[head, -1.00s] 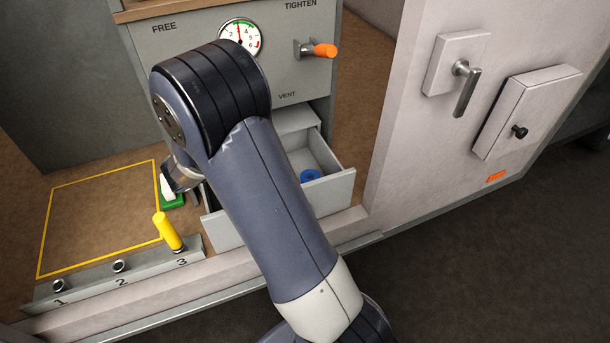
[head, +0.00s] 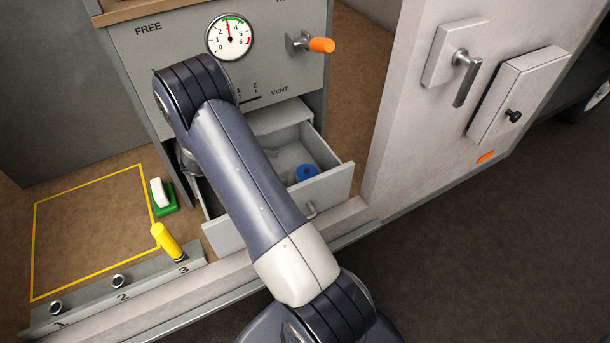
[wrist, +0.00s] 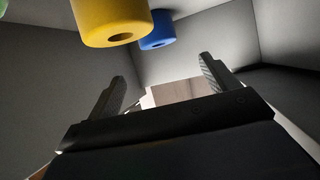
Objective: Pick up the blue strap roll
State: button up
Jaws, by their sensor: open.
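The blue strap roll (head: 306,172) sits in the open drawer (head: 333,189), toward its right side. In the wrist view the blue roll (wrist: 158,30) shows at the top, beyond my fingertips and sideways between them, apart from both. A yellow roll (wrist: 108,20) with a hole in its end is just left of it and looks nearer. My gripper (wrist: 162,70) is open, with nothing between its fingers. In the head view my arm hides the gripper and the left part of the drawer.
A green edge (wrist: 3,8) shows at the wrist view's top left. Drawer walls surround the rolls. A yellow peg (head: 167,240) stands in the numbered rail (head: 95,300) at the left. A green-and-white block (head: 163,197) lies beside the yellow outlined area. An orange-tipped handle (head: 318,45) sticks out above the drawer.

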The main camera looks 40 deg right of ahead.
aim_at(307, 171)
jog(key=x, duration=0.9)
jog(key=shift+a+f, duration=0.15)
jog(key=shift+f, duration=0.1)
jog(key=c, duration=1.2)
jog(key=shift+o, duration=0.2)
jog(key=shift+r, duration=0.1)
